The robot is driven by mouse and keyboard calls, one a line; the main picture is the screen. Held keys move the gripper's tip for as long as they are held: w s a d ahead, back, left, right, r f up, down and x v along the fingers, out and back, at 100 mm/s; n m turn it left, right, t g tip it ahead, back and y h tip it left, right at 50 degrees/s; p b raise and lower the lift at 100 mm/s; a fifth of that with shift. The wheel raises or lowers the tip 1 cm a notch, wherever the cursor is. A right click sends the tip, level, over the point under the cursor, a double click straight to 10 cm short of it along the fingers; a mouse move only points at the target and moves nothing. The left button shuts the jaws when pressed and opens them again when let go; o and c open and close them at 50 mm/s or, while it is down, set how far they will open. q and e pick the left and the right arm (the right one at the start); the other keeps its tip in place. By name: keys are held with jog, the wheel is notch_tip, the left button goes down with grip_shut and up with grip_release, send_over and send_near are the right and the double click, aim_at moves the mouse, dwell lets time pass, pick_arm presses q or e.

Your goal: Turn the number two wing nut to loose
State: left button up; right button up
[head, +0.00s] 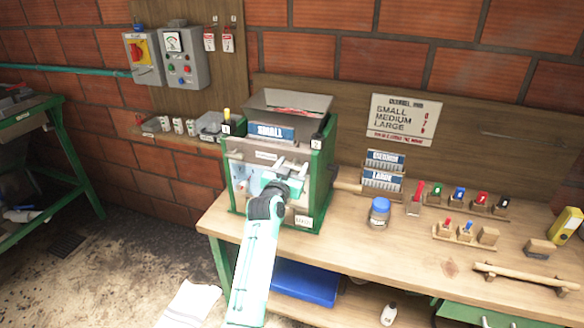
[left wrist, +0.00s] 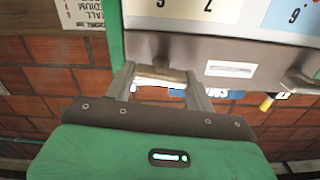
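The green-sided pulper (head: 322,180) stands at the left end of the workbench, with tags 1 (head: 226,129) and 2 (head: 316,143) at its top corners. My left gripper (head: 275,187) is in front of its metal face and hides part of it. In the left wrist view, which looks upside down, the fingers of my left gripper (left wrist: 160,72) are apart. A second similar part (left wrist: 297,80) is at the right. My right gripper is not in view.
Size plates (head: 383,170), a blue-lidded jar (head: 379,211) and small coloured tools (head: 460,196) stand on the workbench (head: 350,235) to the right. A blue bin (head: 305,282) is under the bench.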

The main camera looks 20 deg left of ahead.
pick_arm(q)
jog(key=shift+n, duration=0.6)
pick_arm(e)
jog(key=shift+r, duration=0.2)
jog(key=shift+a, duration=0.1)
pick_arm(q)
jog(key=o, duration=1)
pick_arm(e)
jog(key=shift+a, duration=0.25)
pick_arm(q)
jog(key=shift+s, duration=0.1)
jog(key=s+b, duration=0.1)
jog(key=s, duration=0.3)
jog(key=s+b, duration=0.1)
jog(key=s, duration=0.4)
jog(key=s+b, duration=0.1)
jog(key=s, duration=0.3)
jog(key=shift+s+a+b, duration=0.25)
jog(key=shift+s+b, duration=0.05)
jog(key=shift+b, duration=0.1)
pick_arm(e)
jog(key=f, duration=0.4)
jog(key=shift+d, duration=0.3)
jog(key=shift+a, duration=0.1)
